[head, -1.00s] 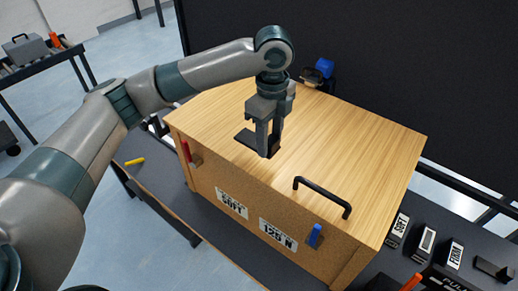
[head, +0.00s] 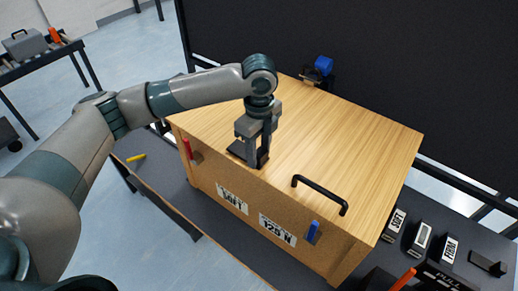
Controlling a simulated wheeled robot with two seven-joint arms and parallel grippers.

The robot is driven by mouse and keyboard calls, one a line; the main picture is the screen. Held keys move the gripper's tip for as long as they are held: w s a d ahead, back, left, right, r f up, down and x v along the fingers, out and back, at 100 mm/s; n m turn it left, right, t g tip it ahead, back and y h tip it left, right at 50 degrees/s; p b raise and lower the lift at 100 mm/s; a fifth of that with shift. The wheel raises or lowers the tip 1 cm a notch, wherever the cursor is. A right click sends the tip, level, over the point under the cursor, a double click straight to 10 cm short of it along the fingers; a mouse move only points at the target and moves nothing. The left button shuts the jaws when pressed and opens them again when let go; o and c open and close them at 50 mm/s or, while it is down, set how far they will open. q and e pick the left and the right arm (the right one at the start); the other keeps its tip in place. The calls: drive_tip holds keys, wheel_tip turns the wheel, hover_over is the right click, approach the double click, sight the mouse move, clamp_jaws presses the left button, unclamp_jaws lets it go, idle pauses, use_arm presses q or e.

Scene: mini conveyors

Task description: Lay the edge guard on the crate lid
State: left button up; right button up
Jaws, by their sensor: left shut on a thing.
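The crate lid (head: 345,135) is the broad, light wooden top of a large crate in the middle of the head view. A black handle (head: 320,192) is fixed near its front edge. My left gripper (head: 256,156) points down over the left front part of the lid, near the front edge. It is shut on the edge guard (head: 262,157), a small dark angular piece partly hidden by the fingers. The guard is at or just above the lid surface; I cannot tell whether it touches. My right gripper is not in view.
The crate front (head: 245,195) carries labels, a red clip (head: 188,148) and a blue clip (head: 313,231). Several dark labelled blocks (head: 420,240) stand on the bench to the right. A blue-topped device (head: 323,67) is behind the crate. Most of the lid is clear.

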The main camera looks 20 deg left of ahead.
use_arm(q)
drive_tip(key=shift+f, duration=0.25)
drive_tip(key=o, duration=1.1)
drive_tip(key=shift+c, duration=0.2)
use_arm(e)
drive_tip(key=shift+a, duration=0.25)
use_arm(q)
drive_tip(key=shift+r, duration=0.15)
drive_tip(key=shift+r+b, duration=0.35)
drive_tip(key=shift+r, duration=0.25)
wheel_tip(320, 180, up, 11)
drive_tip(key=b, duration=0.3)
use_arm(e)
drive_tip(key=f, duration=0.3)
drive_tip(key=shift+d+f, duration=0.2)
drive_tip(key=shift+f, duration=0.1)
use_arm(q)
drive_tip(key=shift+f, duration=0.1)
